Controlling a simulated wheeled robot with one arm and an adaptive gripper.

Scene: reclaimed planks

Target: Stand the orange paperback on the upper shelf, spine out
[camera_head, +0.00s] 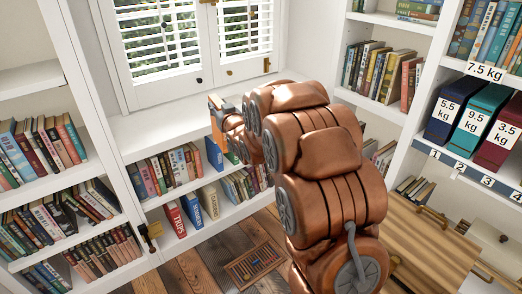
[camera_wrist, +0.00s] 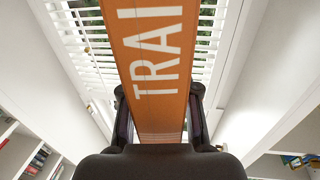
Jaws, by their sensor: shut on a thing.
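My gripper (camera_head: 222,116) is shut on the orange paperback (camera_wrist: 155,60). In the wrist view, the book stands out between the two fingers (camera_wrist: 158,92), with white letters reading "TRAI" facing the camera. In the head view, only a small orange part of the book (camera_head: 216,101) shows past my arm, in front of the window sill. The upper shelf (camera_head: 180,192) of the low bookcase under the window holds a row of books at left and a blue book (camera_head: 214,153) farther right. My arm hides its right end.
Tall bookcases stand left (camera_head: 35,190) and right. Weight-labelled boxes (camera_head: 455,110) sit at right. A wooden grate (camera_head: 254,266) lies on the floor. The window sill (camera_head: 165,127) is bare.

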